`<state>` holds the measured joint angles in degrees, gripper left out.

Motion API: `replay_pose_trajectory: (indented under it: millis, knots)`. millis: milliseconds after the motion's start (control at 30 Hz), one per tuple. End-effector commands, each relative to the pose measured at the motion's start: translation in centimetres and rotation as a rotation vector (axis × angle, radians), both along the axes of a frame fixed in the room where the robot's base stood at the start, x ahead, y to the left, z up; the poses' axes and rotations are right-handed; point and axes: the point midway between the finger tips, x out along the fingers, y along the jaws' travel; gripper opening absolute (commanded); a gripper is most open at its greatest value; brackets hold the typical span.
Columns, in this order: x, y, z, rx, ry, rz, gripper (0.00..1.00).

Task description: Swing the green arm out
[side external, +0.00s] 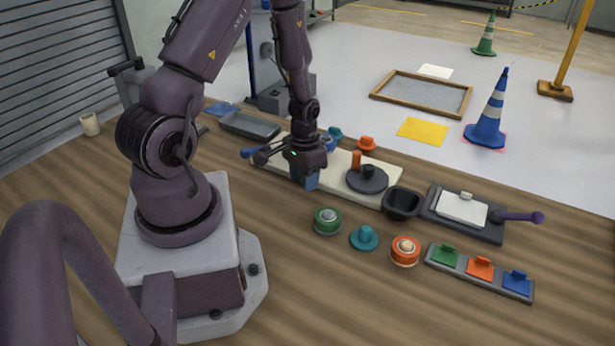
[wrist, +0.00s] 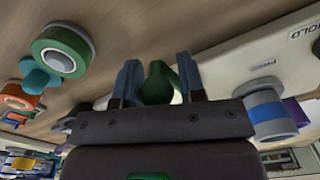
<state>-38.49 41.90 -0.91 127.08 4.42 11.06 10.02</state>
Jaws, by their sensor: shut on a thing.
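My gripper (wrist: 158,83) has its two blue-grey fingers on either side of the green arm (wrist: 157,85), whose rounded green end shows between them in the wrist view. It is shut on that part. In the side external view my gripper (side external: 304,180) is low over the left part of the cream board (side external: 385,172). The green arm is hidden there behind the gripper. How far the arm is swung cannot be told. A grey roller with a blue band (wrist: 268,108) stands right of the fingers in the wrist view.
A dark disc (side external: 367,182) with an orange peg (side external: 356,160) is on the board. A black cup (side external: 402,203) stands beside it. A green roll (side external: 327,221), teal knob (side external: 364,238) and orange roll (side external: 405,251) stand in front, with bare table nearer the camera.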

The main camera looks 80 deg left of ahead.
Motion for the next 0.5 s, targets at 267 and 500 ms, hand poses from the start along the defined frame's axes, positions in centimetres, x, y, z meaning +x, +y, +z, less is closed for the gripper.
replay_pose_trajectory:
  millis: [267,500]
  knots:
    - [-0.4,0.1,0.1,-0.005,-0.006,-0.16,0.0]
    - [-1.0,0.7,0.1,-0.006,-0.006,-0.281,0.0]
